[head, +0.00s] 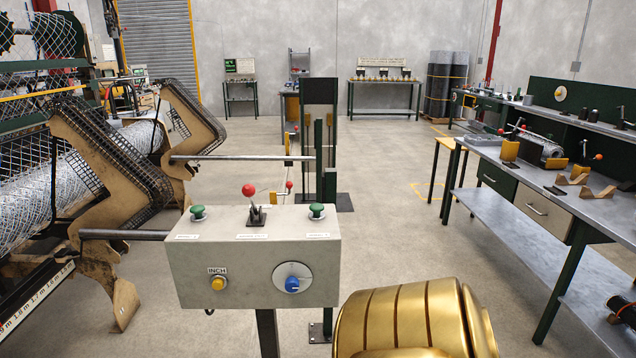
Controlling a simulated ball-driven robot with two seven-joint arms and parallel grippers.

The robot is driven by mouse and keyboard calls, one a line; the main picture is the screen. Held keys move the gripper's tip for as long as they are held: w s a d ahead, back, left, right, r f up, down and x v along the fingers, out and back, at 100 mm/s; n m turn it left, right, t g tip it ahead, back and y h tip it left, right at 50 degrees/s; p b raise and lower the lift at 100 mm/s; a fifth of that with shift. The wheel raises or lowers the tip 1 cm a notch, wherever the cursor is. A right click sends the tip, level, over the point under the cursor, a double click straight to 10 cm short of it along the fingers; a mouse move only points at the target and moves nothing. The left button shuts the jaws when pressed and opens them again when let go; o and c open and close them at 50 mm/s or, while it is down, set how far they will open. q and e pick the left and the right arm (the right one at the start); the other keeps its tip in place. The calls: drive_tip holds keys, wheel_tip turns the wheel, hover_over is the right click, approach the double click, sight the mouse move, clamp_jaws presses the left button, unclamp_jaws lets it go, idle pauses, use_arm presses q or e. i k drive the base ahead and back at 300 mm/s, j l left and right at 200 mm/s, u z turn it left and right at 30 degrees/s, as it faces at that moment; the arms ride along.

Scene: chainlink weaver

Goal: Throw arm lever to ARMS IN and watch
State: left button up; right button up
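The arm lever (250,192), with a red ball knob, stands on top of the grey control box (195,265), between two green mushroom buttons. Its shaft leans slightly left of its black base. The small white labels on the box top are too small to read, so I cannot tell which position is ARMS IN. Two tan, worn plate arms, the near one (85,150) and the far one (198,118), stand tilted at the left beside a wire mesh roll (135,135). Neither of my grippers is in view.
The box front has a yellow INCH button (218,284) and a blue dial knob (292,285). Steel bars extend from the plate arms. A workbench (575,170) with tools lines the right. Open concrete floor lies between box and bench.

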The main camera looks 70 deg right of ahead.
sight(248, 189)
drive_tip(key=z, duration=1.85)
